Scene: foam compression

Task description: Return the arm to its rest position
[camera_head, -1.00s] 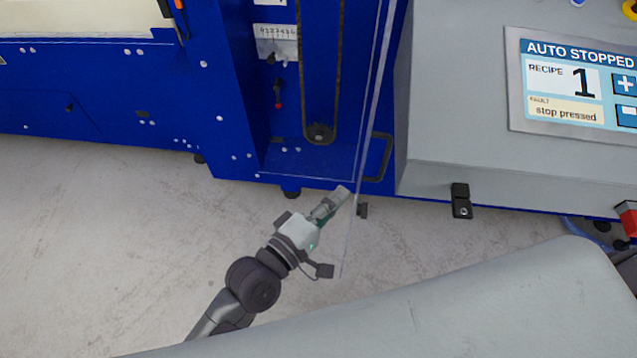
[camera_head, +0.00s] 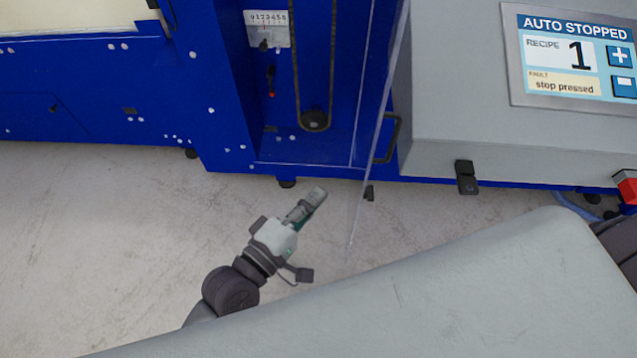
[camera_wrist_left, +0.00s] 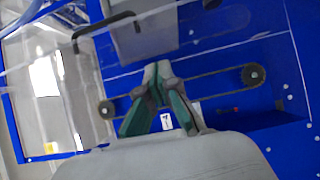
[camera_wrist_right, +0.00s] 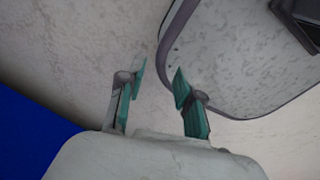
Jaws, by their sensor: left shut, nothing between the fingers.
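My left gripper (camera_head: 314,198) is over the pale floor, in front of the blue machine (camera_head: 225,110) and left of the clear door panel's lower edge. In the left wrist view its green fingers (camera_wrist_left: 157,72) meet at the tips with nothing between them. In that view the machine's belt and pulleys show beyond the fingers. My right gripper is not in the head view. In the right wrist view its green fingers (camera_wrist_right: 158,80) stand apart and empty over the floor.
A clear door panel (camera_head: 375,130) with a black handle (camera_head: 391,138) stands open from the blue machine. A grey control cabinet (camera_head: 450,110) carries a screen (camera_head: 573,58) reading "AUTO STOPPED", recipe 1, fault "stop pressed". A red button (camera_head: 627,186) is at the right. Floor left of my left arm is clear.

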